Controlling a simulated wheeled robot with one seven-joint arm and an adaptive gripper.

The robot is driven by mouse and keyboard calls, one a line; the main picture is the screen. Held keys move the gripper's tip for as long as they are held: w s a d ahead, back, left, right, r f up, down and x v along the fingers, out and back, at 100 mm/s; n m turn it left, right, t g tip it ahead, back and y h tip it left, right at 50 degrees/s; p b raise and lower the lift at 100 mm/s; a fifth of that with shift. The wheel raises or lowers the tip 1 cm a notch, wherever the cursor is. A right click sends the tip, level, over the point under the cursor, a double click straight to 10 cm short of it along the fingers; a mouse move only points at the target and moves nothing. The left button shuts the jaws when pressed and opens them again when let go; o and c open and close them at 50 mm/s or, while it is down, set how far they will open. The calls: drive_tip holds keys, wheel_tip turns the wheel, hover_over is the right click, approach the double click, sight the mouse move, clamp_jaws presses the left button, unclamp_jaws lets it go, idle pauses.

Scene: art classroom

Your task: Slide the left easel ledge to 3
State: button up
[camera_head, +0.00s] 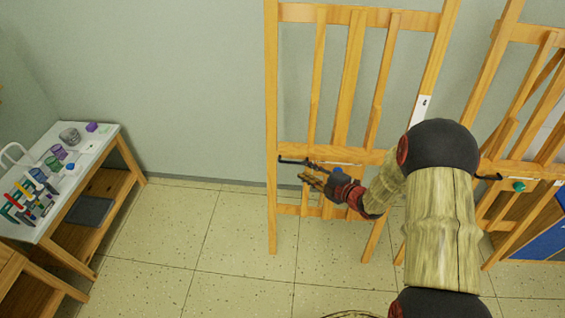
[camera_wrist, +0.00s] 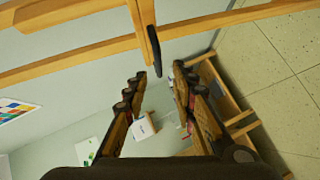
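The left easel (camera_head: 271,100) is a wooden frame standing against the wall. Its ledge is a low crossbar with a dark, thin handle (camera_head: 291,161) sticking out at the left end. A white scale plate (camera_head: 421,108) is on the easel's right upright; its marks are too small to read. My gripper (camera_head: 308,180) is just in front of and below the ledge. In the wrist view my gripper (camera_wrist: 159,76) is open, and a black handle (camera_wrist: 153,48) reaches in between its fingertips with space on both sides; I cannot see contact. My arm hides part of the easel's right side.
A second easel (camera_head: 501,45) stands at the right, with a green knob (camera_head: 519,187) by its ledge. A white-topped table (camera_head: 95,148) with art supplies stands at the left. The tiled floor (camera_head: 236,240) between is clear.

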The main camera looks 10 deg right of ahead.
sight(295, 163)
drive_tip(key=shift+b+x, duration=1.15)
drive_tip(key=shift+x, duration=2.8)
drive_tip(key=shift+r, duration=0.15)
drive_tip(key=shift+c, duration=1.4)
drive_tip(key=c, duration=0.4)
clamp_jaws()
